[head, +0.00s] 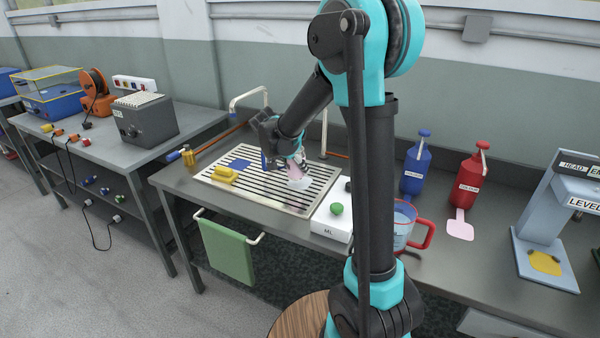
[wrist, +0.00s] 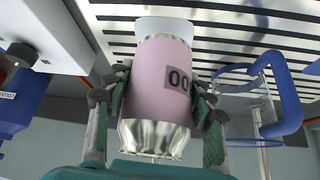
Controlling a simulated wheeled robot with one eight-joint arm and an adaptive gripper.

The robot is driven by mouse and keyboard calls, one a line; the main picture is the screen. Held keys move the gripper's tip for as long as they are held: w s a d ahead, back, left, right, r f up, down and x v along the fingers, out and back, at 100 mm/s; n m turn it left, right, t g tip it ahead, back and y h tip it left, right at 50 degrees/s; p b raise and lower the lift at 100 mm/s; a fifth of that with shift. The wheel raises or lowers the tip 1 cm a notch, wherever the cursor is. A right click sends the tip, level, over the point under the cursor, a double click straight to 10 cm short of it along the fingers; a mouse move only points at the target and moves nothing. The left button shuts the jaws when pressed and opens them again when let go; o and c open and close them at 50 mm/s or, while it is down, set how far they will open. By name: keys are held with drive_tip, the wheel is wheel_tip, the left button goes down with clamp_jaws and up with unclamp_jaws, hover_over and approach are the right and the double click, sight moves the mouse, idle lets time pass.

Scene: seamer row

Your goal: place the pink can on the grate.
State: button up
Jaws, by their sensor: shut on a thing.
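The pink can (wrist: 160,75) is between the fingers of my gripper (wrist: 160,92) in the wrist view, with a dark "00" label and a shiny metal end. In the head view the can (head: 294,171) is partly hidden by my gripper (head: 291,160). My gripper is shut on the can above the slatted grate (head: 262,200). A white patch (wrist: 165,26) shows beyond the can's far end; I cannot tell whether the can touches the grate.
On the grate are a yellow object (head: 224,174) and a blue patch (head: 240,163). A white box with a green knob (head: 337,209) and a red-handled jug (head: 404,222) stand to the right. A green towel (head: 227,250) hangs in front. The grate's front-left slats are clear.

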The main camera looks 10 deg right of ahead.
sight(300, 171)
drive_tip(key=shift+w+d, duration=0.6)
drive_tip(key=shift+d, duration=0.1)
drive_tip(key=shift+w+d+f, duration=0.1)
drive_tip(key=shift+w+f, duration=0.05)
drive_tip(key=shift+f, duration=1.6)
drive_tip(key=o, duration=1.6)
drive_tip(key=shift+f, duration=0.1)
drive_tip(key=shift+c, duration=0.2)
drive_tip(key=v, duration=1.2)
drive_tip(key=shift+w, duration=0.1)
